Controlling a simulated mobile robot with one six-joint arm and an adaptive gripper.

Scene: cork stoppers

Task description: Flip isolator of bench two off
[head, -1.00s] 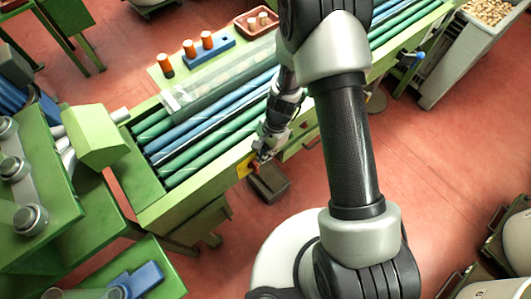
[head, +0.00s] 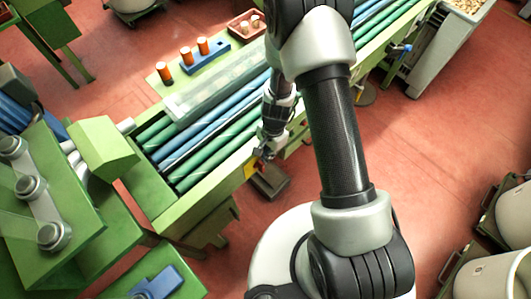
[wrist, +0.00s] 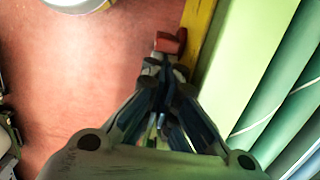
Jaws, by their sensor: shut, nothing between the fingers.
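The isolator is a red handle (wrist: 170,42) on a yellow plate (wrist: 199,30), fixed to the front side of the green bench (wrist: 228,70). In the head view the yellow plate (head: 250,171) shows on the bench's front edge, with a little red beside it. My gripper (wrist: 160,66) is shut and empty. Its fingertips point at the handle and lie just short of it or against it; I cannot tell if they touch. In the head view my gripper (head: 264,153) is small and partly covers the isolator.
Green and blue rollers (head: 208,140) lie along the bench top. A dark box (head: 270,182) is below the isolator.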

